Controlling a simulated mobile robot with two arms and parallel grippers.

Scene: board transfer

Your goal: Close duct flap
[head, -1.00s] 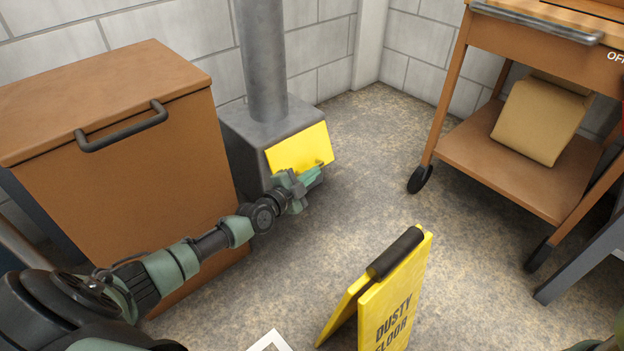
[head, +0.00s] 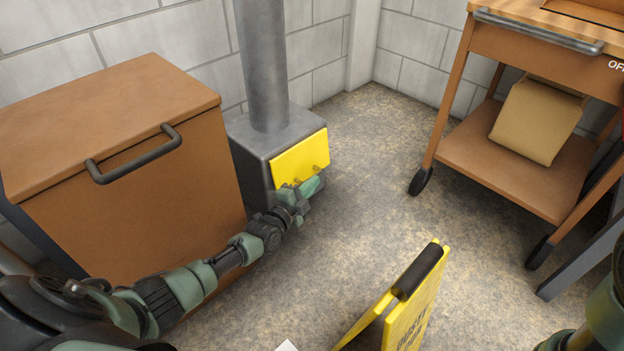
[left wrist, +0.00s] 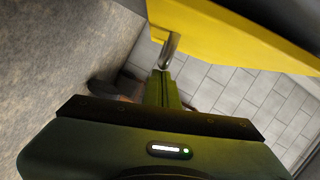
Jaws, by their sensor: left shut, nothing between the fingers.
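The yellow duct flap (head: 301,157) is on the front of the grey duct box (head: 248,160) at the foot of a round pipe. Small metal pegs stick out near its lower edge. I cannot tell exactly how far the flap stands out from the box. My left gripper (head: 311,186) is shut and empty, just in front of and below the flap's lower edge. In the left wrist view, the shut fingers (left wrist: 166,88) point at a metal peg (left wrist: 169,50) under the yellow flap (left wrist: 225,32). Whether they touch is unclear. My right gripper is out of view.
A brown cabinet (head: 125,190) with a dark handle stands left of the duct, close to my left arm. A yellow floor sign (head: 412,305) stands in front. A brown cart (head: 500,170) with a tan bag (head: 538,120) is at right. Floor between is clear.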

